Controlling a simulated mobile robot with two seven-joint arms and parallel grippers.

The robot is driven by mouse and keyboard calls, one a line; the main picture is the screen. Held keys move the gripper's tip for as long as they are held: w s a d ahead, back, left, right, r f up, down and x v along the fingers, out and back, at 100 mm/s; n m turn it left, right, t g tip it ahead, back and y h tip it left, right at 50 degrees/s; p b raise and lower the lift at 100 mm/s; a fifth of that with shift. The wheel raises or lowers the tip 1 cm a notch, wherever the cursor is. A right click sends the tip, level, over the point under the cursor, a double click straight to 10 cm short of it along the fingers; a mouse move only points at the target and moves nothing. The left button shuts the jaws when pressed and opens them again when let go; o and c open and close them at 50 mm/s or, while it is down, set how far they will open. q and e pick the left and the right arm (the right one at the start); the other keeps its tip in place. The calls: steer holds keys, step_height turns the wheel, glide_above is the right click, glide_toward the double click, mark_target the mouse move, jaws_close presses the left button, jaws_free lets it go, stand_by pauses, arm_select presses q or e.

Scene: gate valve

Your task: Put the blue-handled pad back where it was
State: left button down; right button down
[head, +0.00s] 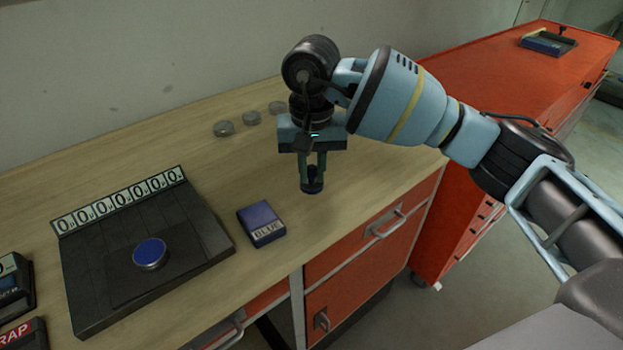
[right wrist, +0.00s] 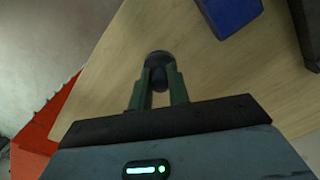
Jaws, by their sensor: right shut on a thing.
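My right gripper (head: 312,171) points down over the right part of the wooden bench. It is shut on a small dark-blue knobbed piece, the blue-handled pad (head: 312,185), which is at or just above the bench top; I cannot tell whether it touches. In the right wrist view the pad (right wrist: 159,60) shows between the green fingertips, its round dark end beyond them. A blue box labelled BLUE (head: 262,223) lies on the bench to the left of the gripper, apart from it. My left gripper is not in view.
A black board (head: 90,285) with a row of number tiles and a round blue-topped disc (head: 150,253) lies at the left. Several grey discs (head: 251,118) lie near the wall. A red cabinet (head: 470,80) stands at the right, with a dark-blue tray (head: 548,43) on top.

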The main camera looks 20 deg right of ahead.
mark_target(311, 181)
steer(key=shift+w, duration=0.35)
steer(key=shift+f+p, duration=0.3)
steer(key=shift+f, duration=1.45)
steer(key=shift+f, duration=0.1)
steer(key=shift+f, duration=0.15)
steer(key=c, duration=1.3)
jaws_free()
steer(key=shift+c, duration=0.2)
steer(key=shift+r, duration=0.2)
step_height(311, 181, up, 12)
steer(key=shift+s+r+b, duration=0.1)
steer(key=shift+b, duration=0.2)
